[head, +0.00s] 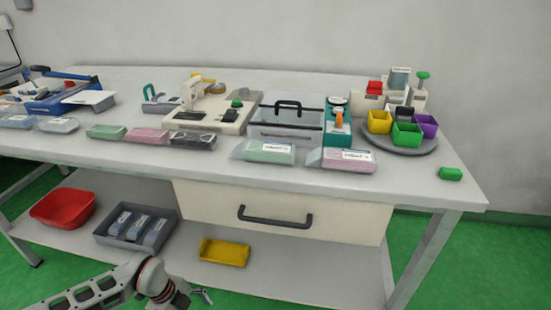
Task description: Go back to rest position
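My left arm comes in from the lower left, and its gripper (204,294) shows small at the bottom edge, in front of the table's lower shelf. It is mostly hidden behind the wrist, so I cannot tell whether it is open or shut. No object shows in it. My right gripper is not in view. The white worktable (340,185) stands in front of me with its drawer (340,220) shut.
Several packs of masks lie along the front of the tabletop, including a green one (263,152) and a pink one (342,159). A round tray (423,148) holds coloured cups. On the lower shelf are a red bowl (62,207), a grey bin (110,240) and a yellow tray (224,252).

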